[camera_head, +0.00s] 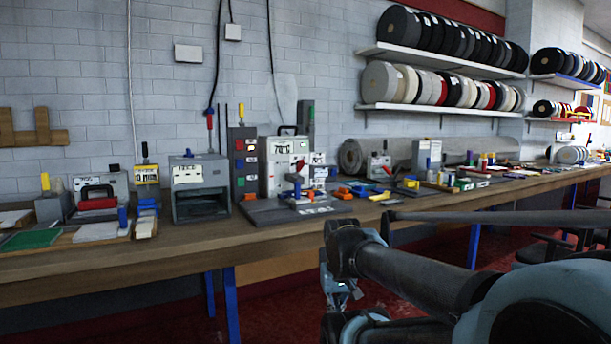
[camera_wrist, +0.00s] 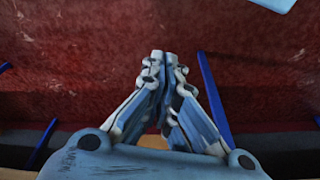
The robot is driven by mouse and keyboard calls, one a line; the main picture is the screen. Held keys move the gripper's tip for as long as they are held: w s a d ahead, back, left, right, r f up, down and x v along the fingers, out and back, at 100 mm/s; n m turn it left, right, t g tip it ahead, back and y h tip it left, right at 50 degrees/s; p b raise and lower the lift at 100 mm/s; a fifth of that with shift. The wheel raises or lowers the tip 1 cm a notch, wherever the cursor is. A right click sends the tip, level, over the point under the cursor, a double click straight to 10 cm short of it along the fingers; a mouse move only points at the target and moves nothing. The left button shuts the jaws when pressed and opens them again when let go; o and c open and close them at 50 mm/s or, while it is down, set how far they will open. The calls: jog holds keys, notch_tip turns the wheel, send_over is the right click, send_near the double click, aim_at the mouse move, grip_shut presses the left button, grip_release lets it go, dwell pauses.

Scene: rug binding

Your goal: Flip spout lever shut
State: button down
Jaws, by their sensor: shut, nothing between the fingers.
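I cannot tell which part is the spout lever. Several upright handles stand on devices along the workbench (camera_head: 300,228) in the head view: a red-tipped handle (camera_head: 210,123) above a grey open-fronted box (camera_head: 200,172), a yellow handle (camera_head: 45,182) at the left, and a black handle (camera_head: 145,150) above a yellow-labelled box (camera_head: 147,175). My gripper (camera_head: 345,298) hangs in front of the bench, below its top and apart from the devices. In the wrist view my gripper (camera_wrist: 165,58) has its fingertips together, empty, over the red floor. No lever shows there.
Blue bench legs (camera_head: 232,305) stand below the front edge. Small tools and coloured blocks crowd the bench's middle and right. Shelves with rolls of binding (camera_head: 440,88) hang on the wall. A dark chair (camera_head: 555,245) is at the right. Red floor (camera_head: 285,308) is open before the bench.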

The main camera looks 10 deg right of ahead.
aim_at(299, 168)
jog(key=w+a+r+m+t+y, duration=0.1)
jog(key=w+r+m+t+y, duration=0.1)
jog(key=w+r+m, duration=0.85)
jog(key=w+a+r+m+t+y, duration=0.1)
jog(key=w+a+r+m+t, duration=0.15)
jog(key=w+r+m, duration=0.8)
jog(key=w+d+r+m+t, duration=0.2)
jog(key=w+r+m, duration=0.3)
jog(key=w, duration=0.6)
jog(key=w+d+r+m+t, duration=0.2)
jog(key=w+d+r+m, duration=0.3)
jog(key=w, duration=0.7)
jog(key=shift+d+r+m+y, duration=0.2)
jog(key=shift+m+y, duration=0.1)
jog(key=shift+m, duration=0.5)
jog(key=shift+f+t, duration=0.1)
jog(key=shift+t, duration=0.15)
jog(key=x, duration=0.9)
jog(key=shift+w+a+f, duration=0.1)
jog(key=shift+w+a, duration=0.05)
jog(key=shift+w, duration=0.1)
jog(key=shift+w+a+r, duration=0.2)
jog(key=shift+w+r, duration=0.25)
jog(key=shift+w, duration=0.1)
jog(key=shift+w+a+r, duration=0.15)
jog(key=shift+w+r, duration=0.35)
jog(key=shift+w, duration=0.05)
jog(key=shift+w+a+r, duration=0.1)
jog(key=shift+w+r, duration=0.25)
jog(key=shift+r, duration=0.05)
